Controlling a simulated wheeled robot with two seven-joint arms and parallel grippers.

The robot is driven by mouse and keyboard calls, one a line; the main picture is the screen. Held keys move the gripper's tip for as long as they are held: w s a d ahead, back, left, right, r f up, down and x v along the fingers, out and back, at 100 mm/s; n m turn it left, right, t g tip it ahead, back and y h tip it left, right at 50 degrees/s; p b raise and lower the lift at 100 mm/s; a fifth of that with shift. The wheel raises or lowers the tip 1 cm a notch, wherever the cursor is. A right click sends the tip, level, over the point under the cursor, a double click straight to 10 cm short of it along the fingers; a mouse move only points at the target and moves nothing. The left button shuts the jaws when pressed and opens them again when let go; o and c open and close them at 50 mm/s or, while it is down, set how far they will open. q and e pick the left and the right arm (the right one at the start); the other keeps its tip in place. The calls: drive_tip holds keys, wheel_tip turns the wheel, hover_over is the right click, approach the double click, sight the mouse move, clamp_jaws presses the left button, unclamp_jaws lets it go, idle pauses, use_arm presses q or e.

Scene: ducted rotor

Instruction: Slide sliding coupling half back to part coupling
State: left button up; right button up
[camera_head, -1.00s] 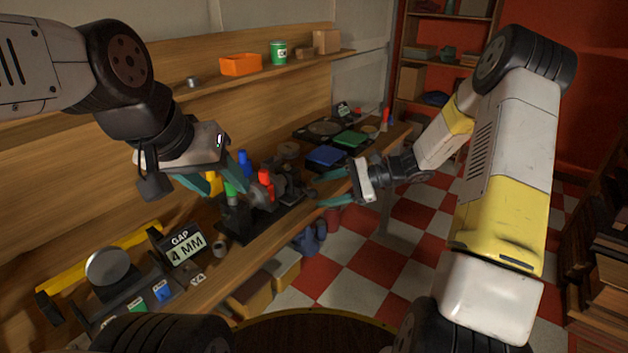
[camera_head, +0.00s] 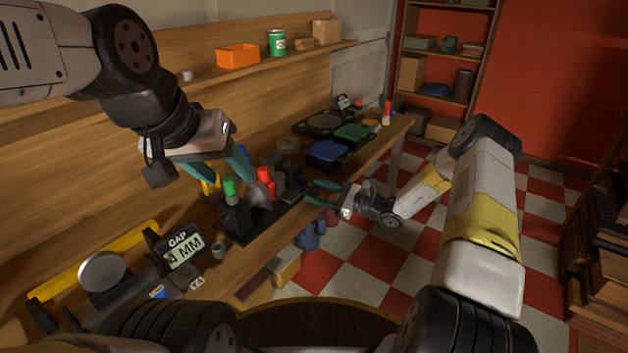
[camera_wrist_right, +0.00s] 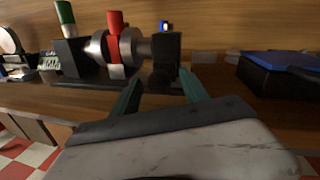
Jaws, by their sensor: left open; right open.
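The coupling rig stands on a black base (camera_head: 238,236) on the bench. Its green-capped post (camera_head: 229,188) is nearest in the head view, with the red-handled part (camera_head: 265,178) beyond it. The right wrist view shows the red handle (camera_wrist_right: 117,40) between round metal coupling faces (camera_wrist_right: 97,47), and a dark block (camera_wrist_right: 166,52) to their right. I cannot tell which half slides. My left gripper (camera_head: 232,182) is open above and behind the rig, partly hiding a blue cap. My right gripper (camera_head: 309,192) is open and empty at the rig's far right end; its fingers (camera_wrist_right: 160,88) point towards the dark block.
A "GAP 4 MM" display (camera_head: 182,250) and a small metal cup (camera_head: 218,251) stand at the near end of the bench. A blue box (camera_head: 326,153) and green box (camera_head: 353,134) lie beyond the rig. A shelf (camera_head: 215,82) runs along the wall.

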drive_tip(key=shift+w+a, duration=0.3)
drive_tip(key=shift+a, duration=0.35)
clamp_jaws()
idle(1.0)
